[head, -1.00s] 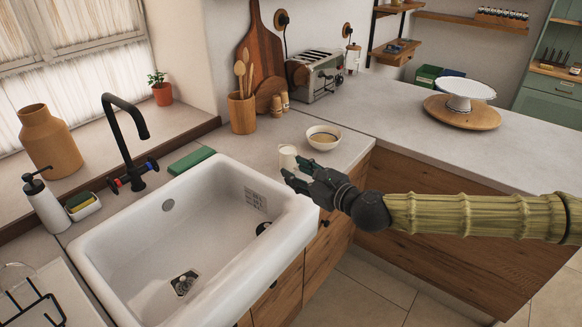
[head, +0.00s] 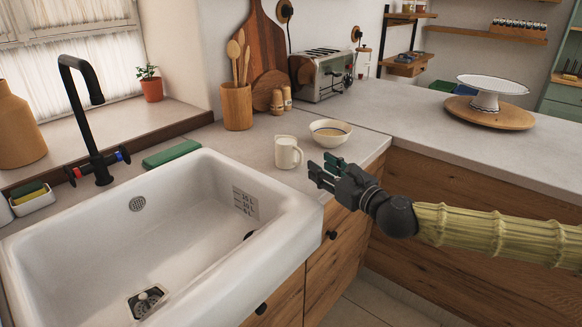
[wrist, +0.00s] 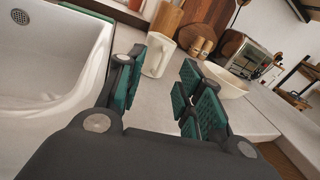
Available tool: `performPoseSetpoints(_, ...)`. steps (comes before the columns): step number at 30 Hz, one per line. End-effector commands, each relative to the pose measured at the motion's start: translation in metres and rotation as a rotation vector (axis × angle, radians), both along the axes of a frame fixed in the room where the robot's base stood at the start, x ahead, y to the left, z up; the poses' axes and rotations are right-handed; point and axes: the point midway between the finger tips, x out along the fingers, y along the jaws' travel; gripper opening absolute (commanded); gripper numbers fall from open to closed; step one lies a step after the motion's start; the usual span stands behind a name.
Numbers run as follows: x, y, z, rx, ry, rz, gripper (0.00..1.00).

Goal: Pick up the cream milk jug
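The cream milk jug (head: 287,153) stands upright on the grey counter, between the sink's far right corner and a bowl. In the wrist view the jug (wrist: 158,56) shows beyond the fingertips, in line with the gap between them, close to the left finger. My gripper (head: 323,172) is open and empty, to the right of the jug and a little nearer the camera. Its two fingers with green pads (wrist: 155,88) are spread apart. The jug is fully seen in the head view and looks apart from the fingers.
The bowl (head: 330,132) stands close to the jug's right and behind. The white sink (head: 292,221) lies to the left. A wooden utensil pot (head: 237,108), small shakers (head: 282,99) and a toaster (head: 321,75) stand behind. A cake stand (head: 490,90) is far right.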

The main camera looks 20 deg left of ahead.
Motion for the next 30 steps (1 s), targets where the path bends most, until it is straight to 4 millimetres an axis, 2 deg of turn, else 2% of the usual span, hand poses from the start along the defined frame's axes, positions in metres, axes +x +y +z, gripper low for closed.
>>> performPoseSetpoints(1,0.001,-0.001,-0.006,0.004,0.001,-0.002,0.37)
performPoseSetpoints(6,0.005,0.002,-0.005,0.009,0.001,-0.003,0.37)
performPoseSetpoints(16,0.027,0.035,-0.005,0.009,0.001,-0.001,0.37)
performPoseSetpoints(25,0.037,0.048,-0.006,0.008,0.001,-0.001,0.37)
performPoseSetpoints(30,0.051,0.062,-0.008,0.008,0.002,-0.002,0.37)
